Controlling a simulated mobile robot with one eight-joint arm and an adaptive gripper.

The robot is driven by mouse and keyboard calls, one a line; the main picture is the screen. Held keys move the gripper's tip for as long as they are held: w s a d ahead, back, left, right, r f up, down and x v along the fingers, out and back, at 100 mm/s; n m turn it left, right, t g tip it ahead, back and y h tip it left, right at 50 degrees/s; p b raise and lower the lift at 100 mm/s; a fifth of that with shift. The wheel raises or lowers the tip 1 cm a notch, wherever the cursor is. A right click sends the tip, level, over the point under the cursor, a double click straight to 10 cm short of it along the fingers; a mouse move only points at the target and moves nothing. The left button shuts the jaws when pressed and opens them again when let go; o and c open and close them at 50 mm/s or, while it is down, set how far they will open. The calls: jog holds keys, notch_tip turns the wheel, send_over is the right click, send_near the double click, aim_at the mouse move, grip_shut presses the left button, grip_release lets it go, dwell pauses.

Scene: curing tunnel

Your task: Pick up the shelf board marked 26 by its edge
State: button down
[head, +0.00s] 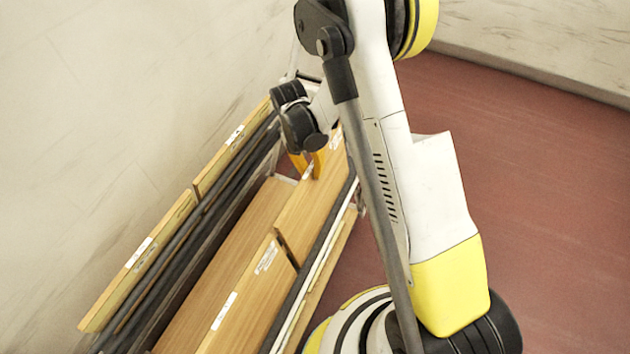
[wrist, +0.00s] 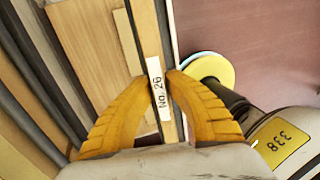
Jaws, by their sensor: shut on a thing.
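The shelf board marked 26 is a light wooden board standing on edge. In the head view the board (head: 313,205) stands in the right part of the rack. My gripper (head: 308,164) reaches down onto its upper edge; its yellow fingers also show in the wrist view (wrist: 160,83), one on each side of the edge, shut on the board. The arm and wrist hide part of the board's far end in the head view.
Another labelled board (head: 238,295) stands in line with it, nearer the camera. More labelled boards (head: 135,265) stand along the left, beside dark rails (head: 185,240). A pale wall (head: 110,110) rises close on the left. The red floor (head: 540,180) at right is open.

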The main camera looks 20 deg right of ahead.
jog(key=shift+r+p, duration=0.95)
jog(key=shift+r, duration=1.1)
jog(key=s+d+r+p, duration=0.3)
jog(key=s+d+r, duration=0.2)
jog(key=d, duration=0.5)
jog(key=shift+d+r+p, duration=0.25)
jog(key=shift+r+p, duration=0.05)
jog(key=shift+r, duration=0.6)
